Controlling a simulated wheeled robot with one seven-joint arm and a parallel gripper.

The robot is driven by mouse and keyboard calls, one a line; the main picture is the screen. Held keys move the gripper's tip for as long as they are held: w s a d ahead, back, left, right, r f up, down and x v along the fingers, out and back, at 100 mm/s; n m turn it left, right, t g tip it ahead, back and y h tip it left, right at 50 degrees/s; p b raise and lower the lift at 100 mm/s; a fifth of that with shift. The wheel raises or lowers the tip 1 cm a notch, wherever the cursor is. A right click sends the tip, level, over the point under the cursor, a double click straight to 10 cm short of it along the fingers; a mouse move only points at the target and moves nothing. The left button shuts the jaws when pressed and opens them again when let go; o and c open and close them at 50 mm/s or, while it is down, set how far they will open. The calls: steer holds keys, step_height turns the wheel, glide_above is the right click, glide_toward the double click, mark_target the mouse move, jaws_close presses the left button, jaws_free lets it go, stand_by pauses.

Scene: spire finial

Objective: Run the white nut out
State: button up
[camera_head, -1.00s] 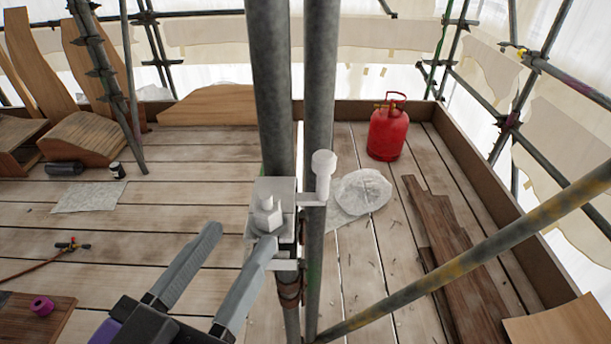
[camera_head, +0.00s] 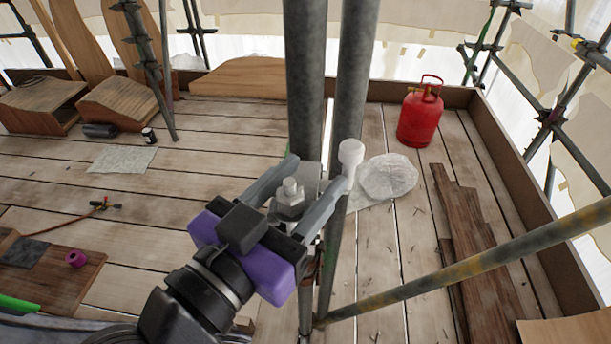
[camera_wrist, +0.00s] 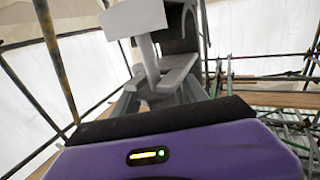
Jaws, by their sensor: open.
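The white nut (camera_head: 289,209) is a pale six-sided piece on a bolt with its end (camera_head: 290,187) standing up. It sits on a light grey clamp plate (camera_head: 311,172) at two upright grey poles. My gripper (camera_head: 315,173), with a purple body, is open. Its fingers lie on either side of the nut; I cannot tell whether they touch it. A white round-headed post (camera_head: 350,155) stands beside the right finger. In the wrist view, a pale head on a stem (camera_wrist: 135,18) rises between or beyond the fingers, and part of the clamp is hidden.
The two poles (camera_head: 304,80) stand close behind the clamp. A slanting scaffold tube (camera_head: 440,278) crosses the right foreground. Clear planks (camera_head: 180,210) show at left.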

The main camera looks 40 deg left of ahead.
jaws_close()
steer(key=shift+n+y, duration=0.3)
steer(key=shift+y, duration=0.2)
